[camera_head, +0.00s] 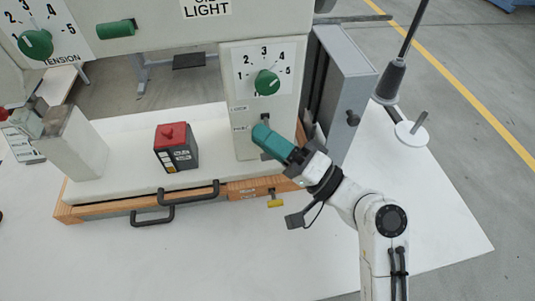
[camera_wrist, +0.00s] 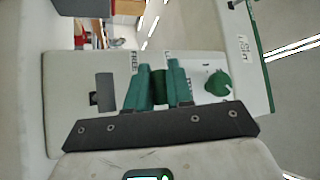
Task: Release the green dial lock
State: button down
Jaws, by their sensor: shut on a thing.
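The white machine panel (camera_head: 250,55) carries a green dial (camera_head: 267,82) with numbers 1 to 5; the dial also shows in the wrist view (camera_wrist: 217,83). Below it are LOCK and FREE labels. My gripper (camera_head: 263,134) has teal fingers and reaches this lower part from the right. In the wrist view its fingers (camera_wrist: 159,76) are shut on a dark green piece, the green dial lock (camera_wrist: 158,88), one finger on each side. The FREE label (camera_wrist: 135,61) shows beside the left finger. The fingers hide much of the lock, and I cannot tell its exact setting.
A red-and-dark box (camera_head: 177,148) stands on the white machine bed left of my gripper. Black handles (camera_head: 172,204) and a yellow knob (camera_head: 275,201) are at the front edge. A grey housing (camera_head: 343,90) is close on the right. The table (camera_head: 420,220) is clear at the right front.

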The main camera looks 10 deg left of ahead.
jog(key=shift+w+f+n+y+b, duration=0.15)
jog(key=shift+n+y+b, duration=0.3)
jog(key=shift+b, duration=0.8)
jog(key=shift+s+f+n+y+b, duration=0.1)
jog(key=shift+f+n+y+b, duration=0.25)
jog(key=shift+b, duration=0.85)
jog(key=shift+r, duration=0.1)
jog(key=c, duration=1.1)
grip_release()
jog(key=shift+r, duration=0.1)
